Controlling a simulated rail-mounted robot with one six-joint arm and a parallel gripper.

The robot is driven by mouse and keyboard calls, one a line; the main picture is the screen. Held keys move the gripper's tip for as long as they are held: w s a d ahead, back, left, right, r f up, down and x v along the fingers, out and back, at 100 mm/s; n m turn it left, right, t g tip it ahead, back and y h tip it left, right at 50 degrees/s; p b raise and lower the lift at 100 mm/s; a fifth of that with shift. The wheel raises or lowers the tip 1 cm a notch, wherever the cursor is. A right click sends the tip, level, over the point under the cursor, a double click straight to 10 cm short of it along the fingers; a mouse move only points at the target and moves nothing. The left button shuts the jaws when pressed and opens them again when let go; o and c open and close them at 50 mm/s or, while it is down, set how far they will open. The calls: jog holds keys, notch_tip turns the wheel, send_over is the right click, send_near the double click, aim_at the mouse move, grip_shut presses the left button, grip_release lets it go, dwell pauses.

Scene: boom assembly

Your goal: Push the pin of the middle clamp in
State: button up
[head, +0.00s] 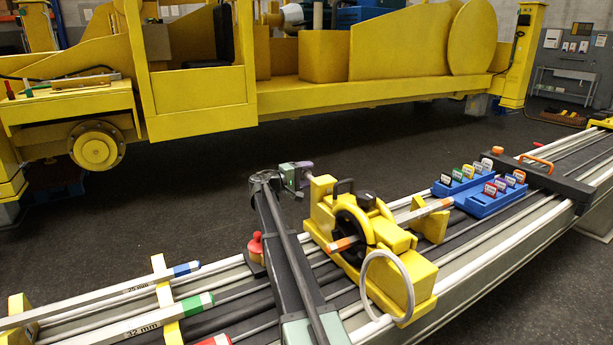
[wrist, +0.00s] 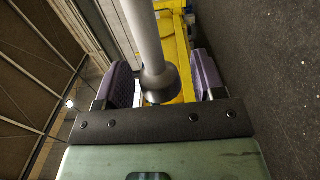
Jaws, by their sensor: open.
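A yellow clamp block (head: 405,285) with a black round clamp (head: 352,232) stands in the middle of the rail bench. A grey bar with orange bands (head: 425,212) runs through it, and a large grey ring (head: 364,288) is on its near side. My gripper (head: 300,174) is beyond the block's far left end, open. In the wrist view its purple fingers (wrist: 163,76) stand apart, with a grey rod ending in a dark collar (wrist: 155,78) seen between them. I cannot tell whether they touch it. The clamp's pin cannot be made out with certainty.
Tubes with a blue end (head: 184,269) and a green end (head: 197,303) lie on yellow supports at left. A red knob (head: 255,244) is beside my arm. Blue racks (head: 490,200) with several tags stand at right. A large yellow machine (head: 330,85) fills the back.

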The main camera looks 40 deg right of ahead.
jog(key=shift+c, duration=0.3)
grip_shut()
jog(key=shift+s+a, duration=0.2)
jog(key=shift+s, duration=1.05)
jog(key=shift+s+a, duration=0.2)
jog(key=shift+s, duration=1)
jog(key=shift+f, duration=0.1)
grip_release()
jog(key=shift+s, duration=0.1)
jog(key=shift+o, duration=0.3)
jog(key=w+a, duration=0.1)
jog(key=a, duration=0.9)
jog(key=shift+w+a, duration=0.35)
jog(key=shift+w, duration=0.05)
